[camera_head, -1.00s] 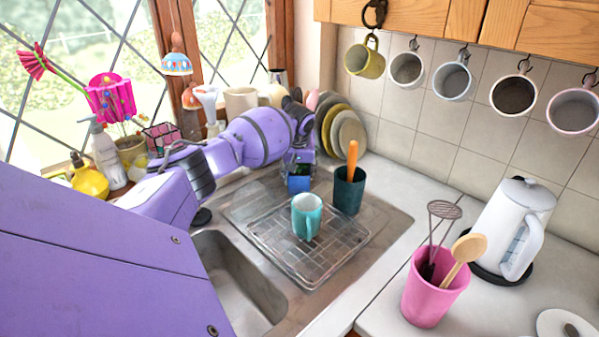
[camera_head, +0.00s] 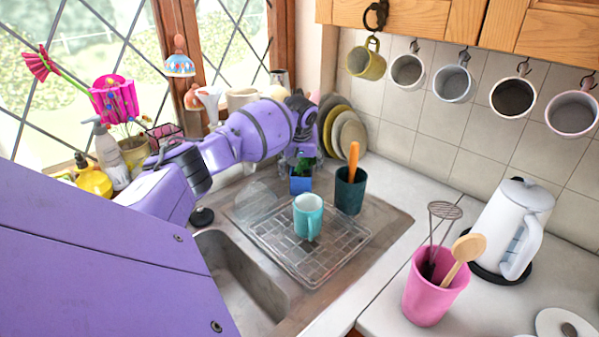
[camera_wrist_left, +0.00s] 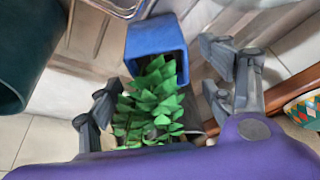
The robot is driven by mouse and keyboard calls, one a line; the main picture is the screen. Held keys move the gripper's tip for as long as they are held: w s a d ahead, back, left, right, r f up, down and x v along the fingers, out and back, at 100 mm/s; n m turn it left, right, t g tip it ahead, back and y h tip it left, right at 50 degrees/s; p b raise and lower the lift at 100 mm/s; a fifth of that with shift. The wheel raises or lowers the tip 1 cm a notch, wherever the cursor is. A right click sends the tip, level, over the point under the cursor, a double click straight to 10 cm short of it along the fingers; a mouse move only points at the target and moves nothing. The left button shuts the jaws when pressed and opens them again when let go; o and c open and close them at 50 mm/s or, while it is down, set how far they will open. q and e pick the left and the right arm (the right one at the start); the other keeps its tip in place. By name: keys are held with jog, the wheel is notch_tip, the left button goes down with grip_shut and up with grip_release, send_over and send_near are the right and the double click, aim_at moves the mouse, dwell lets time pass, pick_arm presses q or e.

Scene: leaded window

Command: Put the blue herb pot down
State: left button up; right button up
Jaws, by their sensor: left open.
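The blue herb pot (camera_head: 301,185) stands upright, apparently on the metal drainboard just behind the wire rack. Its green leaves show above the rim. In the left wrist view the blue pot (camera_wrist_left: 157,46) is at top centre, with the leafy herb (camera_wrist_left: 150,103) reaching toward the camera. My left gripper (camera_head: 301,158) is just above and behind the pot. In the left wrist view its fingers (camera_wrist_left: 163,70) are spread wide, one on each side of the leaves, with gaps to the pot. The pot's base is hard to make out. My right gripper is not in view.
A dark green utensil pot (camera_head: 350,193) stands close to the right of the herb pot. A teal mug (camera_head: 308,215) sits on the wire rack (camera_head: 335,252) in front. Stacked plates (camera_head: 349,135) lean behind, and the sink basin (camera_head: 240,280) is at front left.

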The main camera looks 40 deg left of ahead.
pick_arm(q)
jog(key=p+v, duration=0.1)
jog(key=v, duration=0.8)
